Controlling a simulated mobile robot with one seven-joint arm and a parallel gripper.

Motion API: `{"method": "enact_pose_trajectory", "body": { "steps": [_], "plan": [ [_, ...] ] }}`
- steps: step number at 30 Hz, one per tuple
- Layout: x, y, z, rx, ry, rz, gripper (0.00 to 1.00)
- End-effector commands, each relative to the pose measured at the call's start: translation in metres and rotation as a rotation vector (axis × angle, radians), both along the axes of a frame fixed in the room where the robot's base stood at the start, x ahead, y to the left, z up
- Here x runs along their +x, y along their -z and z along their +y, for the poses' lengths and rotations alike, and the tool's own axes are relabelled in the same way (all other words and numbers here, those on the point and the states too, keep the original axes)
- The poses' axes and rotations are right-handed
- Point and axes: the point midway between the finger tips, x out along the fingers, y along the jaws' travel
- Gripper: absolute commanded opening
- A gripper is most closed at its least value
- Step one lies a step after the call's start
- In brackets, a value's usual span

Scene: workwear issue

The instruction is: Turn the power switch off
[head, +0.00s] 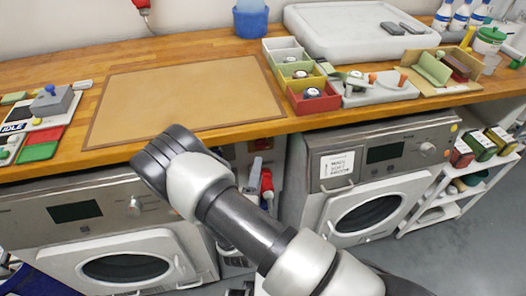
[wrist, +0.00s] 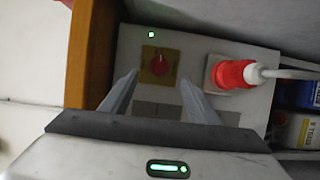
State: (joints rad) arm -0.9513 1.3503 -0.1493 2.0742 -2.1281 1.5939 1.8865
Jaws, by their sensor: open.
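The knob's exact setting is too small to read. In the head view my arm's end reaches the worktop's front edge and the fingers are hidden.
A red plug (wrist: 235,73) with a pale cable stands on the panel right of the knob, close to the right finger. The wooden worktop (head: 60,75) lies above. Washer-like machines (head: 400,155) stand under it on both sides. A brown mat (head: 185,95) lies clear.

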Motion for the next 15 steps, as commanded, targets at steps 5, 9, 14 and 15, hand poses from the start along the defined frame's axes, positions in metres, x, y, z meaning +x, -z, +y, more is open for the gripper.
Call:
{"method": "enact_pose_trajectory", "body": {
  "steps": [5, 9, 14, 15],
  "plan": [
    [0.041, 0.000, -0.005, 0.002, 0.003, -0.003, 0.55],
    [0.068, 0.000, -0.008, 0.000, 0.001, -0.003, 0.55],
    [0.091, 0.000, -0.010, 0.001, 0.001, -0.001, 0.55],
    [0.095, 0.000, -0.011, 0.000, 0.001, -0.002, 0.55]
  ]
}}
